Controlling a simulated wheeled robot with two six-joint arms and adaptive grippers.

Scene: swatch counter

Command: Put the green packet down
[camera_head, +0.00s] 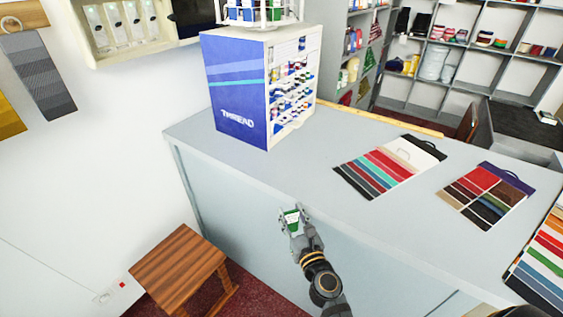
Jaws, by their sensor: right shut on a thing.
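A small green and white packet (292,221) is held in my right gripper (291,215), whose fingers are shut on it. The gripper is at the front edge of the grey counter (250,165), its arm coming up from below. I cannot tell whether the packet touches the counter top or is just above or in front of it. The gripper hides part of the packet. My left gripper is not in view.
A blue thread display box (238,90) stands at the counter's back left. Swatch cards (390,166) (485,195) (545,255) lie to the right. The counter top between box and cards is clear. A wooden stool (180,268) stands in front, at left.

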